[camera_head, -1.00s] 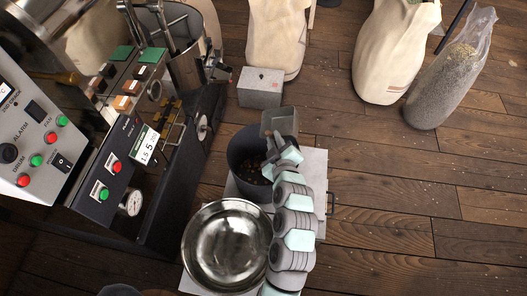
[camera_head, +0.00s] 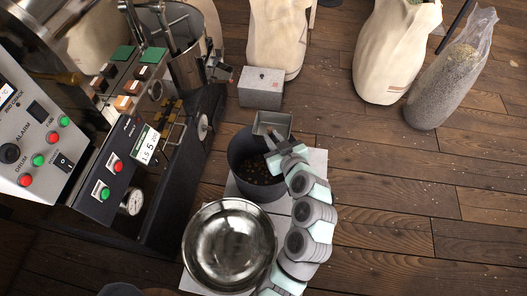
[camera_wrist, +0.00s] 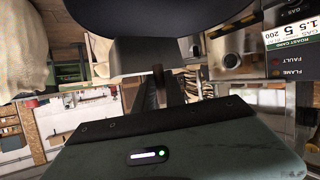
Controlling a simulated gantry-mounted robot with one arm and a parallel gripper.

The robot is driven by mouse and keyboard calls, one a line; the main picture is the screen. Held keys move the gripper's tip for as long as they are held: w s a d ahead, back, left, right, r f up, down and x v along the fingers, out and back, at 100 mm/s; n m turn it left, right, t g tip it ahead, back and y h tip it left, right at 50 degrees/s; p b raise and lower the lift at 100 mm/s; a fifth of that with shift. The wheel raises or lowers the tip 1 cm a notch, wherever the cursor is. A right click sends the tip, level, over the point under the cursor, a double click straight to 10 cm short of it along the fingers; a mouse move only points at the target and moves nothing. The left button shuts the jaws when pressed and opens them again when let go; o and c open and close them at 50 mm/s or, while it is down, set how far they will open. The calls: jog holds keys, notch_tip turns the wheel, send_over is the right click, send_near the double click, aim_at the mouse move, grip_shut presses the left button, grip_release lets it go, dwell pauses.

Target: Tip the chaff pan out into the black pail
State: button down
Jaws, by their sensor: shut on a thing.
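The chaff pan (camera_head: 272,123), a small grey metal box, is held over the far rim of the black pail (camera_head: 240,160). Its open side partly faces the head camera and its inside looks bare there; its exact tilt is hard to tell. My gripper (camera_head: 275,141) is shut on the pan's handle at its near side. Small brown bits lie at the bottom of the pail. In the wrist view, the grey pan (camera_wrist: 155,55) and its handle (camera_wrist: 158,84) show beyond my gripper. A dark rounded shape fills the top there; I cannot tell whether it is the pail.
A shiny steel bowl (camera_head: 229,246) stands next to the pail on a pale platform (camera_head: 312,160). The roaster (camera_head: 150,190) with its control panel is at left. A grey box (camera_head: 261,88) and sacks (camera_head: 392,50) stand behind.

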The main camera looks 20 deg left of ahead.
notch_tip(320, 180, up, 6)
jog(key=p, duration=0.2)
dwell(0.4)
dwell(0.4)
